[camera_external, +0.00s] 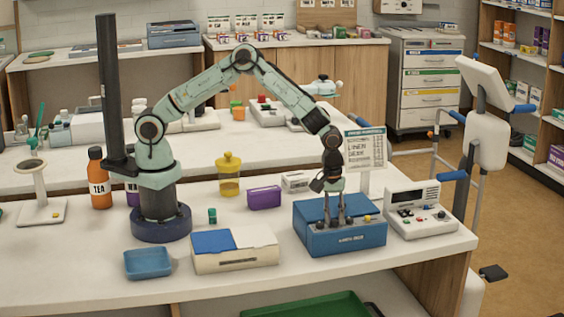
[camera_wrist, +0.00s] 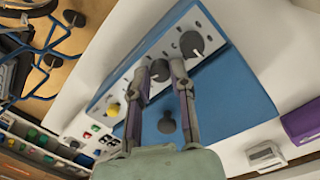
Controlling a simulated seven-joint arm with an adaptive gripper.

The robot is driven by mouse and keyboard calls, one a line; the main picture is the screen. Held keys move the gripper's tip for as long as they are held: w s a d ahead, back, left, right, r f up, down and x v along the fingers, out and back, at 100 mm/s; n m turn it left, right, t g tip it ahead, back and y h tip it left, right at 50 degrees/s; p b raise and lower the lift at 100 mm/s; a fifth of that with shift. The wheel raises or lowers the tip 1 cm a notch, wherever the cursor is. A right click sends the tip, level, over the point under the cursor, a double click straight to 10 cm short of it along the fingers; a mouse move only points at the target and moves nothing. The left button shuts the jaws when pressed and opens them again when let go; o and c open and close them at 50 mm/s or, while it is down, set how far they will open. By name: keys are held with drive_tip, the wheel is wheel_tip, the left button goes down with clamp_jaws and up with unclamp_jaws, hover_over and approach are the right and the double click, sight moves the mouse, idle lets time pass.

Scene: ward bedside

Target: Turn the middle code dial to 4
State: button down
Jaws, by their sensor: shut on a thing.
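The blue box (camera_external: 350,240) stands near the right part of the counter; in the wrist view its blue top (camera_wrist: 235,95) carries a white strip with black dials. My gripper (camera_external: 338,221) points straight down over it. In the wrist view my gripper (camera_wrist: 160,66) has its two fingers on either side of the middle dial (camera_wrist: 160,70), shut on it. Another black dial (camera_wrist: 192,43) sits on one side of it, free. A yellow knob (camera_wrist: 112,109) is at the other side. The dial's pointer and numbers are too small to read.
A white device with buttons (camera_external: 420,212) stands close to the right of the box. A paper sign (camera_external: 365,149) stands behind it. A purple box (camera_external: 264,198) and a white case with blue lid (camera_external: 235,260) are to the left. A black knob (camera_wrist: 166,122) rises from the blue top.

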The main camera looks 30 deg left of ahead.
drive_tip(key=m, duration=0.5)
drive_tip(key=shift+a+f, duration=0.1)
drive_tip(key=shift+f, duration=0.05)
drive_tip(key=shift+w+m, duration=0.1)
drive_tip(key=shift+m, duration=0.3)
drive_tip(key=c, duration=1)
unclamp_jaws()
drive_tip(key=shift+o, duration=0.2)
drive_tip(key=r, duration=0.8)
drive_tip(key=shift+w+a+r, duration=0.1)
drive_tip(key=shift+a, duration=0.2)
